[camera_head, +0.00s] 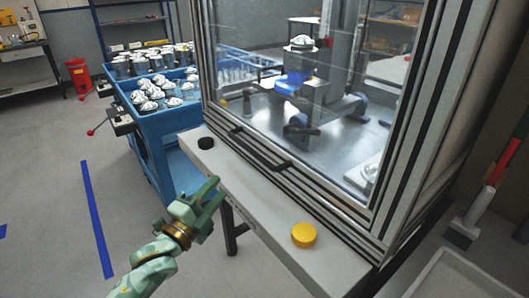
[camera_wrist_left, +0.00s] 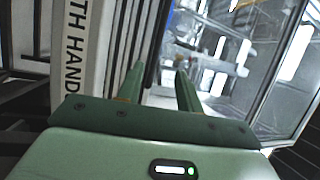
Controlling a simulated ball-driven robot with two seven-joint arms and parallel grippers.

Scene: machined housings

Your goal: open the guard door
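The guard door (camera_head: 285,105) is a clear pane in a metal frame on the front of the machine enclosure. It appears closed. A black bar handle (camera_head: 260,153) runs along its lower edge. My left gripper (camera_head: 217,189) is in front of and below the handle, apart from it, over the edge of the light ledge. Its two green fingers are spread with nothing between them in the left wrist view (camera_wrist_left: 160,74). The door's pane also shows there (camera_wrist_left: 240,50), beyond the fingers. My right gripper is in neither view.
A yellow button (camera_head: 304,235) and a black knob (camera_head: 205,143) sit on the ledge (camera_head: 255,205). A blue cart (camera_head: 160,125) with white parts stands left of the enclosure.

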